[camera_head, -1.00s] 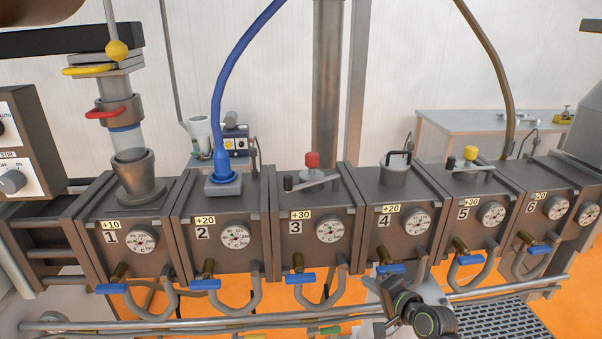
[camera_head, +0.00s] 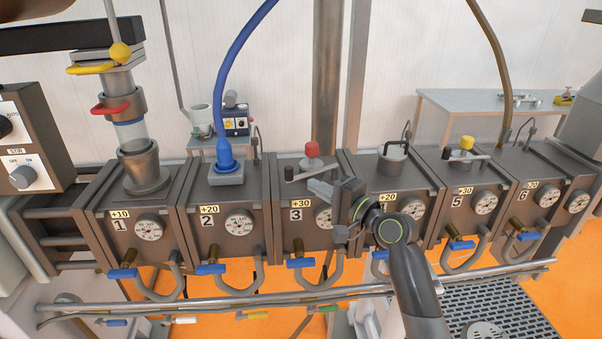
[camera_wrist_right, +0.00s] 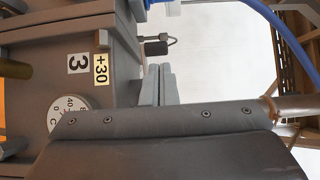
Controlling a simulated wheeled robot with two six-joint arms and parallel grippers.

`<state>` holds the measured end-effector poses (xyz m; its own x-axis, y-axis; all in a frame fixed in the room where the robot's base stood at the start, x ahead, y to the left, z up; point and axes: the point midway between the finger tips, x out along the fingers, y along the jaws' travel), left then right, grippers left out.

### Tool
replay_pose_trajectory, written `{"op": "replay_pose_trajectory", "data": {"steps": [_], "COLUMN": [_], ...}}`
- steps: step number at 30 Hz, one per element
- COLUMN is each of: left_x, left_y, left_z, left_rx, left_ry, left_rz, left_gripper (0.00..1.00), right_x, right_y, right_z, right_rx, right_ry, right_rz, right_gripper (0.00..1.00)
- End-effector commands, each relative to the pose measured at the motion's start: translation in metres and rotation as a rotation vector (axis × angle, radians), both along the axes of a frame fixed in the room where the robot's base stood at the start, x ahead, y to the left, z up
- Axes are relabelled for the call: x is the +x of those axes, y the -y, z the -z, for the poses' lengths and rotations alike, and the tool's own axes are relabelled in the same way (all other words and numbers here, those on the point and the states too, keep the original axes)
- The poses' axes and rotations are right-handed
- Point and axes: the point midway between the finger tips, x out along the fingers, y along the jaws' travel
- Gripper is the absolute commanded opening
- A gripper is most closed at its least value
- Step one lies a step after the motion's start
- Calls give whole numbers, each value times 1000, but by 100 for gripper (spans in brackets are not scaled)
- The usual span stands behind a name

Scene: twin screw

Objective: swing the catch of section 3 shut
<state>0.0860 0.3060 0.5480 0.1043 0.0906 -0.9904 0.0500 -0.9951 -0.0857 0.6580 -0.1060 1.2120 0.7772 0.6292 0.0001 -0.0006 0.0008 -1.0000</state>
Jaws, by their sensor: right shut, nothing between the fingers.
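The catch of section 3 is a lever on the section's top with a red knob (camera_head: 312,150) and a dark grip (camera_head: 289,173) at its left end. Its right part is hidden behind my right gripper (camera_head: 320,187). A dark block, seemingly that grip, shows past the fingers in the right wrist view (camera_wrist_right: 155,47). My right gripper's fingers (camera_wrist_right: 161,84) are shut and empty, just in front of the top of section 3 (camera_head: 296,236) and right of the grip. I cannot tell whether they touch the lever. My left gripper is not in view.
Section 2 with its blue plug (camera_head: 226,174) and hose stands to the left. Section 4 with a lidded pot (camera_head: 393,158) stands to the right, partly behind my right arm. Blue-handled valves (camera_head: 301,263) and pipes run along the front below.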

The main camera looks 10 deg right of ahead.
Motion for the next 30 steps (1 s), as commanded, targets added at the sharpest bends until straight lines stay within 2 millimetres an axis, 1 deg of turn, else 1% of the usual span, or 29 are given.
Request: {"op": "replay_pose_trajectory", "data": {"steps": [1, 6, 12, 18, 26, 30], "left_x": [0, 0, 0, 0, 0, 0], "left_y": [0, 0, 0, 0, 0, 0], "left_z": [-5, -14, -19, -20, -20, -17], "left_rx": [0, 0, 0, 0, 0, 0], "left_ry": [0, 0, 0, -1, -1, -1], "left_rz": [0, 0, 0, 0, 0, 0], "left_gripper": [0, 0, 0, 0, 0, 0], "right_x": [7, 26, 39, 43, 43, 50], "right_y": [-7, -22, -32, -35, -35, -39], "right_z": [-3, -3, -1, 0, 1, 2], "right_rx": [2, 0, 0, -1, -2, 0], "right_ry": [-3, -1, 0, 1, 1, 0], "right_rz": [-1, 0, 0, 1, 1, 7], "right_gripper": [0, 0, 0, 0, 0, 0]}}
